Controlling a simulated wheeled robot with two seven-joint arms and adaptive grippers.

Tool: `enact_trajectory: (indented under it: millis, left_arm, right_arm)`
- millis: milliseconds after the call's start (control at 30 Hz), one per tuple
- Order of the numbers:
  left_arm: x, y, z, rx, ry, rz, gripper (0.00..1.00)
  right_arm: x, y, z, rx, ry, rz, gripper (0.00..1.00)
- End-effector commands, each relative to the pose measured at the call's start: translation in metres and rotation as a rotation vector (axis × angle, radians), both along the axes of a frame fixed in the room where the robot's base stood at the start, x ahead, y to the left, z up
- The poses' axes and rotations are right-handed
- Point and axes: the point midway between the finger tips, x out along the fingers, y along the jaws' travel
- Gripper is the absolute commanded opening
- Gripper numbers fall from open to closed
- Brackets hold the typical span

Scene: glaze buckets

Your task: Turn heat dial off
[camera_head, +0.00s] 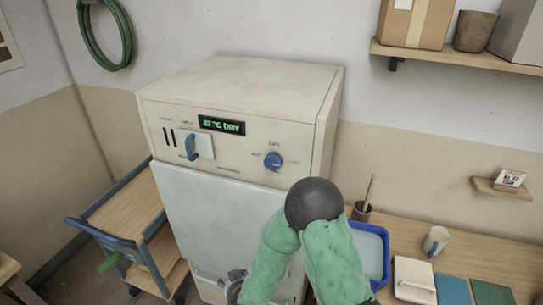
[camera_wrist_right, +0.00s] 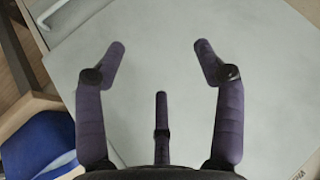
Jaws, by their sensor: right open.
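A blue heat dial (camera_head: 272,160) sits on the right of the front panel of a cream cabinet (camera_head: 225,82). The small labels around it are too blurred to read, and its setting cannot be told. A green display (camera_head: 222,125) left of and above the dial reads about "12 °C DRY". My right gripper (camera_head: 236,285) is low in front of the cabinet door, well below the dial and apart from it. In the right wrist view, the right gripper (camera_wrist_right: 160,52) is open and empty, facing the pale door (camera_wrist_right: 180,75). The left gripper is not in view.
A blue lever (camera_head: 191,147) is on the panel's left. A wooden-topped cart (camera_head: 122,205) stands left of the cabinet. My right arm's bent elbow rises before the door's right side. A blue tray (camera_head: 386,258), a mug (camera_head: 435,241) and a brush pot (camera_head: 362,211) stand at right.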

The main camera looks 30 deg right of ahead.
Motion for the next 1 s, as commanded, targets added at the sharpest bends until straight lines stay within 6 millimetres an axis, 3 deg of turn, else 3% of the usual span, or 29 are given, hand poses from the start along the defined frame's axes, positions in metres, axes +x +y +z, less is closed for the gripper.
enact_trajectory:
  millis: [33,233,400,500,600,700,833,1000]
  left_arm:
    - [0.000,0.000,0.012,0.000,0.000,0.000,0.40]
    - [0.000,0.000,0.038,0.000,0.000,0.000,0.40]
    - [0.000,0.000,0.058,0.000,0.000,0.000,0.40]
    - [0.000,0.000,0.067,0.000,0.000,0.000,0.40]
    - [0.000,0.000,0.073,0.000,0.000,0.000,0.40]
    - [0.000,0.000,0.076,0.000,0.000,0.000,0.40]
    - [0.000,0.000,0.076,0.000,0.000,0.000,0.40]
    - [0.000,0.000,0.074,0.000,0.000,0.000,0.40]
  right_arm:
    - [0.013,-0.006,0.043,-0.016,-0.088,-0.053,0.70]
    - [0.034,-0.038,0.178,-0.059,-0.396,-0.295,0.70]
    - [0.019,-0.065,0.285,-0.075,-0.624,-0.505,0.70]
    - [0.002,-0.078,0.330,-0.077,-0.719,-0.610,0.70]
    - [-0.013,-0.087,0.359,-0.079,-0.783,-0.689,0.70]
    - [-0.022,-0.092,0.374,-0.080,-0.818,-0.735,0.70]
    - [-0.025,-0.097,0.378,-0.082,-0.830,-0.758,0.70]
    - [-0.012,-0.110,0.377,-0.083,-0.829,-0.761,0.70]
